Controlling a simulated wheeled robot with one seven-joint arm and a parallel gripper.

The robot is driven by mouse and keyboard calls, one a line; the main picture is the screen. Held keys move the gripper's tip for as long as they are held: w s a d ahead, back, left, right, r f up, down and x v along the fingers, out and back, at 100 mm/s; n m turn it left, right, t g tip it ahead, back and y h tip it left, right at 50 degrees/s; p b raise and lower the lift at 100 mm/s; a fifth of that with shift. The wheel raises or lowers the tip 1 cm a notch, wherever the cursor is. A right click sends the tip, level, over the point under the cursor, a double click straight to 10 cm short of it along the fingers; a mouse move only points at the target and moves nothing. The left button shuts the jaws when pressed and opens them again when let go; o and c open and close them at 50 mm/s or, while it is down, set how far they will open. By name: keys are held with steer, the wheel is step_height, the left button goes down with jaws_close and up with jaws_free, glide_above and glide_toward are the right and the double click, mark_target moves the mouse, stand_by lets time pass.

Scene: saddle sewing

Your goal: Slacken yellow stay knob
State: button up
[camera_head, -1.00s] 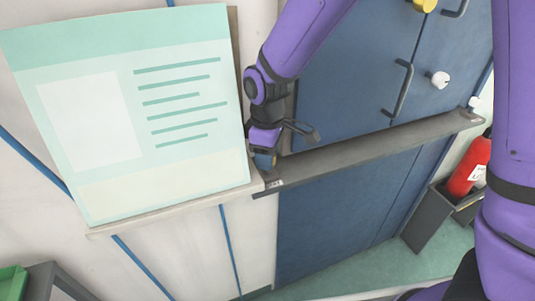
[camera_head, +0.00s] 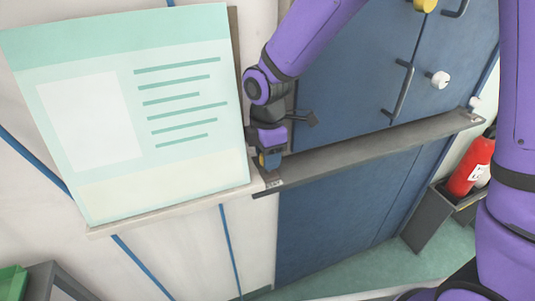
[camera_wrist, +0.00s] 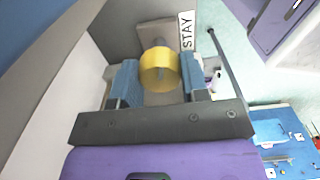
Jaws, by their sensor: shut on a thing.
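The yellow stay knob (camera_wrist: 160,70) is a round yellow cylinder in the middle of the wrist view, in front of a grey plate. A white label reading "STAY" (camera_wrist: 187,30) is beside it. My gripper (camera_wrist: 158,80) has its two blue fingers on either side of the knob, shut on it. In the head view my gripper (camera_head: 268,160) is at the left end of the grey bar (camera_head: 370,148), beside the board's lower right corner.
A pale green notice board (camera_head: 130,110) stands close left of my gripper. Blue doors (camera_head: 345,90) with handles and a white knob (camera_head: 438,80) are behind the bar. Another yellow knob (camera_head: 425,5) is at the top. A red extinguisher (camera_head: 470,168) stands at the right.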

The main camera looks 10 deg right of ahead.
steer(key=shift+n, duration=0.5)
steer(key=o, duration=0.9)
steer(key=shift+o, duration=0.2)
steer(key=shift+r, duration=0.1)
step_height(320, 180, up, 11)
steer(key=shift+f, duration=0.2)
steer(key=shift+s, duration=0.1)
